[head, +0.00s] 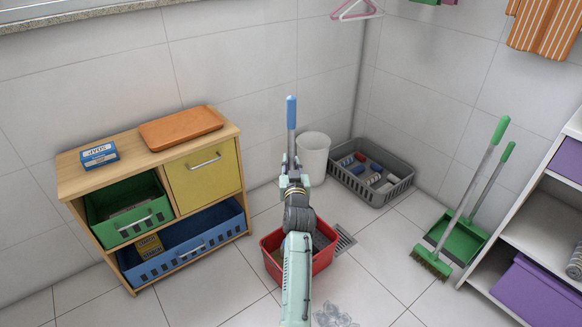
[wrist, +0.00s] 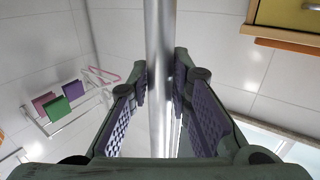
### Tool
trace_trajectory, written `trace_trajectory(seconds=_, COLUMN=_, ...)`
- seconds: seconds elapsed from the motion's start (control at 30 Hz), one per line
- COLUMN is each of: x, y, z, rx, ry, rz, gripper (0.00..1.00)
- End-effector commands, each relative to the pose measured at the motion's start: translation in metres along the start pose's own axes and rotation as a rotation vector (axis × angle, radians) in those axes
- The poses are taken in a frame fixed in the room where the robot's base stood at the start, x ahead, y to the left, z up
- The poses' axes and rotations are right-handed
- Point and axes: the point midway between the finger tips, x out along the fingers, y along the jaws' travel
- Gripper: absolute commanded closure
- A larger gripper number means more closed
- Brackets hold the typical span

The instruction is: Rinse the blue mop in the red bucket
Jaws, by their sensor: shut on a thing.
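The blue mop shows in the head view as an upright metal pole with a blue grip (head: 291,112) at its top. My gripper (head: 291,165) is shut on this pole below the blue grip. In the wrist view the metal pole (wrist: 160,60) runs between the two fingers of my gripper (wrist: 160,85). The red bucket (head: 271,262) stands on the tiled floor beneath my arm. My arm hides the lower pole, the mop head and much of the bucket, so I cannot tell whether the mop head is inside the bucket.
A wooden cabinet (head: 150,165) with bins stands left. Behind the bucket are a white bin (head: 313,157) and a grey crate (head: 370,172). A floor drain (head: 345,240) lies beside the bucket. A green broom (head: 433,262) and purple-boxed shelves (head: 535,220) are right.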

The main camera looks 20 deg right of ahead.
Motion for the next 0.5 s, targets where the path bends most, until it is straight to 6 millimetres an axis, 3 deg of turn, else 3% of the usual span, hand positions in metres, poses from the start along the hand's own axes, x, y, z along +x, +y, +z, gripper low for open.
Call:
trace_trajectory(seconds=0.03, x=0.0, y=0.0, z=-0.012, rx=-0.001, ry=0.006, rz=0.0, gripper=1.0)
trace_trajectory(seconds=0.5, x=-0.001, y=0.002, z=-0.057, rx=-0.001, ry=0.006, rz=-0.001, gripper=1.0)
